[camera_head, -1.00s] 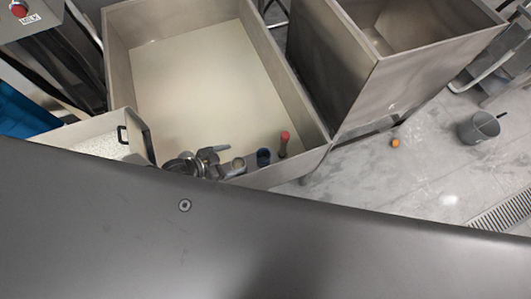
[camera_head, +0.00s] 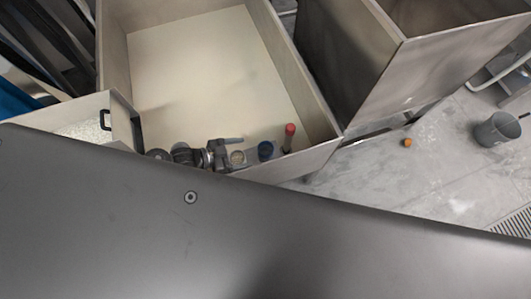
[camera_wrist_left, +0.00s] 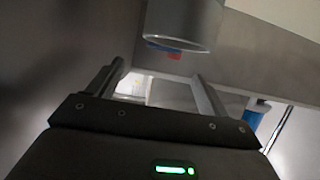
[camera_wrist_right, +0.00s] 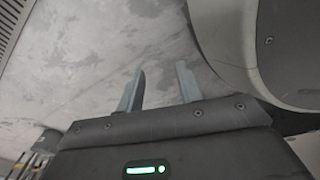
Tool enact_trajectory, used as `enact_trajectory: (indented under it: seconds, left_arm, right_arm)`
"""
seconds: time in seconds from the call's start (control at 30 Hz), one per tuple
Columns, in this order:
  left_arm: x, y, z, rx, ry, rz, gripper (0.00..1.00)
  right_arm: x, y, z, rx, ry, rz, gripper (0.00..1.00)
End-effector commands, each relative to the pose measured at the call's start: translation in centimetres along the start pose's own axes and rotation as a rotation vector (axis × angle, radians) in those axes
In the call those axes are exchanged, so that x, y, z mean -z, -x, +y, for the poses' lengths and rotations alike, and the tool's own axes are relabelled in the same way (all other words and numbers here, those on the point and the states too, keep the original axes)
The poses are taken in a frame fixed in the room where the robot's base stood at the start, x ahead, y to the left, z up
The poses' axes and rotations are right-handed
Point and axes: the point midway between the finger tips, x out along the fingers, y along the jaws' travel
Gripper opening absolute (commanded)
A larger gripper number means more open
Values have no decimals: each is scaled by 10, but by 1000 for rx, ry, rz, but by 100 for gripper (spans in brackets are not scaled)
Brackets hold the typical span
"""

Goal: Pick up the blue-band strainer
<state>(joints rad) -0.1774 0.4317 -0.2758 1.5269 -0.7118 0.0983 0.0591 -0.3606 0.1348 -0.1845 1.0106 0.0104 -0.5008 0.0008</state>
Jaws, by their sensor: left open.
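In the head view a blue-topped round thing (camera_head: 265,150) stands at the near corner of the large pale-floored bin, between a small grey cylinder (camera_head: 238,157) and a red-topped one (camera_head: 289,136). I cannot tell surely which is the blue-band strainer. My left gripper shows as a dark shape left of them. In the left wrist view my left gripper (camera_wrist_left: 160,72) is open, its fingers apart. My right gripper (camera_wrist_right: 158,78) is open and empty, away over the floor.
The large bin (camera_head: 112,40) has raised walls; its middle is clear. A tall metal box (camera_head: 345,50) stands to its right. A small white-filled tray (camera_head: 122,112) is at left. A grey bucket (camera_head: 497,130) and small orange object (camera_head: 407,142) are on the floor.

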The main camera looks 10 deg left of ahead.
Motion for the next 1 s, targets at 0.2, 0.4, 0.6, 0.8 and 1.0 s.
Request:
enact_trajectory:
  seconds: [0.2,0.4,0.6,0.8,1.0]
  left_arm:
    - [-1,-25,-1,3,1,0,79]
    - [-1,-30,-1,3,0,-1,79]
    - [-4,-58,-6,3,2,1,79]
    - [-4,-78,-6,3,1,-1,79]
    - [-4,-80,-6,3,0,-2,79]
  right_arm:
    - [7,2,-2,2,-2,5,36]
    - [8,2,-2,3,-2,5,36]
    - [12,2,-3,3,-2,3,36]
    - [26,7,-4,5,-4,17,36]
    - [28,9,-5,7,-6,21,36]
